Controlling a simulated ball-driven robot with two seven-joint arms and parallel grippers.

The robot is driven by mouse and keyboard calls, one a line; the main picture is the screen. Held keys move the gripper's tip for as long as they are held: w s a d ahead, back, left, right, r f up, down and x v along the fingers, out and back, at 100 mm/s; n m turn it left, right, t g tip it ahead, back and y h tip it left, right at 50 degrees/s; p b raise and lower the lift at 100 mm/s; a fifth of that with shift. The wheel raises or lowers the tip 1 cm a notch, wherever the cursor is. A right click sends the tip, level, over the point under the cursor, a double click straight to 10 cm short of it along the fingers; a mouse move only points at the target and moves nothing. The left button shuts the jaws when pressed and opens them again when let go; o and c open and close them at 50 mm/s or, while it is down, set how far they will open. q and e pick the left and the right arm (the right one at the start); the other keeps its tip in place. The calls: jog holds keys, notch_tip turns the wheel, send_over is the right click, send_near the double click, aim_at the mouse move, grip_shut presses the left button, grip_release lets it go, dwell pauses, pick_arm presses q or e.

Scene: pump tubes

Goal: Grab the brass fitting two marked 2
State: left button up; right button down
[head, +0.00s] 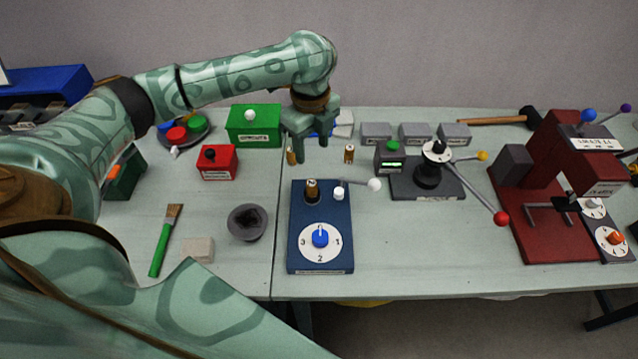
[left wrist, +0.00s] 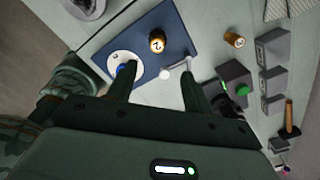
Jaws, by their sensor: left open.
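A brass fitting (head: 312,189) stands upright in the blue dial fixture (head: 300,268). In the left wrist view this fitting (left wrist: 157,41) has a pale label that looks like a 2, though it is small. A second brass fitting (head: 349,154) stands on the table behind the fixture; in the wrist view it (left wrist: 234,40) has a mark too small to read. A third brass piece (head: 291,156) is partly hidden beside my left gripper (head: 310,148). That gripper is open and empty, above the table behind the fixture. My right gripper is not in view.
A white-knobbed lever (head: 374,184) sticks out right of the fixture. A black lever device (head: 428,178) with coloured knobs and a red press (head: 540,225) stand at right. Green (head: 254,130) and red (head: 218,165) boxes, a brush (head: 162,245) and a grey bowl (head: 247,222) are at left.

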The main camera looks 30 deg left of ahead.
pick_arm(q)
jog(key=b, duration=0.2)
send_over(311, 183)
jog(key=s, duration=0.1)
notch_tip(311, 183, down, 4)
jog(key=shift+f, duration=0.25)
jog(key=shift+w+d+f, duration=0.1)
jog(key=shift+w+f, duration=0.1)
jog(key=shift+f, duration=0.3)
jog(key=shift+w+d+f, duration=0.1)
jog(key=shift+w+f, duration=0.1)
jog(key=shift+f, duration=0.25)
jog(key=shift+w+f, duration=0.5)
jog(key=shift+f, duration=0.1)
jog(key=shift+s+a+f+b, duration=0.1)
jog(key=shift+s+f+b, duration=0.05)
jog(key=shift+f+b, duration=0.25)
notch_tip(311, 183, down, 5)
jog(key=shift+s+r+b, duration=0.1)
jog(key=shift+r+b, duration=0.05)
jog(key=shift+b, duration=1.05)
jog(key=shift+s+r, duration=0.1)
jog(key=shift+r, duration=0.05)
jog(key=shift+c, duration=1.2)
grip_shut()
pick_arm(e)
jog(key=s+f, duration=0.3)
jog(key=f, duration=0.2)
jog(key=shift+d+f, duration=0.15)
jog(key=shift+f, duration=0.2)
